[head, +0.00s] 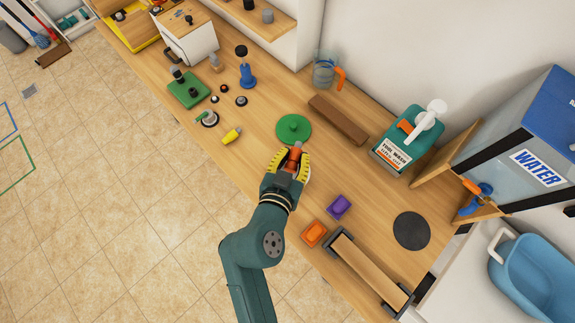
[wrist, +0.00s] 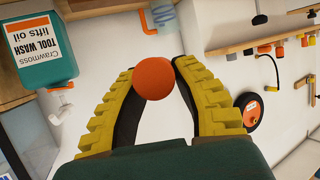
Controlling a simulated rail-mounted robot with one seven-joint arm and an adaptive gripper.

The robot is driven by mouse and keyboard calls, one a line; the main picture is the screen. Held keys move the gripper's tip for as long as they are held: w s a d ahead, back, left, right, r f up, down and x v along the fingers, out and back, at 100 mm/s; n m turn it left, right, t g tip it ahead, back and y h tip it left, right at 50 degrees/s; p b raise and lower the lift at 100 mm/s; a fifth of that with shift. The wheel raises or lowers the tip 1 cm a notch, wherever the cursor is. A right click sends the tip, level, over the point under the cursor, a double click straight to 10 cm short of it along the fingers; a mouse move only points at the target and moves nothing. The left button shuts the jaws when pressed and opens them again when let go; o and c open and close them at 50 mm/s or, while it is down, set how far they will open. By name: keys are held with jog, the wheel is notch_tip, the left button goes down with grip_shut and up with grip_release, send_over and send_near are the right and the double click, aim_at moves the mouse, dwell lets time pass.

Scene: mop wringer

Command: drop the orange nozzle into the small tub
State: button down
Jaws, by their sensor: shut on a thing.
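My gripper (head: 289,163) is shut on the orange nozzle (head: 295,154), held between its yellow ribbed fingers over the bench. In the wrist view the nozzle (wrist: 155,79) shows as a round orange end between the fingertips. I cannot tell which is the small tub.
A green disc (head: 293,127) lies just beyond the gripper. A brown block (head: 338,120) and a teal tool wash jug (head: 404,142) stand behind. A dark round mat (head: 411,230) and a long tray (head: 370,272) lie to the right. A large blue basin (head: 530,281) is far right.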

notch_tip(320, 180, down, 6)
jog(key=b, duration=0.4)
jog(key=shift+f+b, duration=0.1)
jog(key=shift+b, duration=0.25)
jog(key=c, duration=0.8)
grip_release()
jog(key=v, duration=1.2)
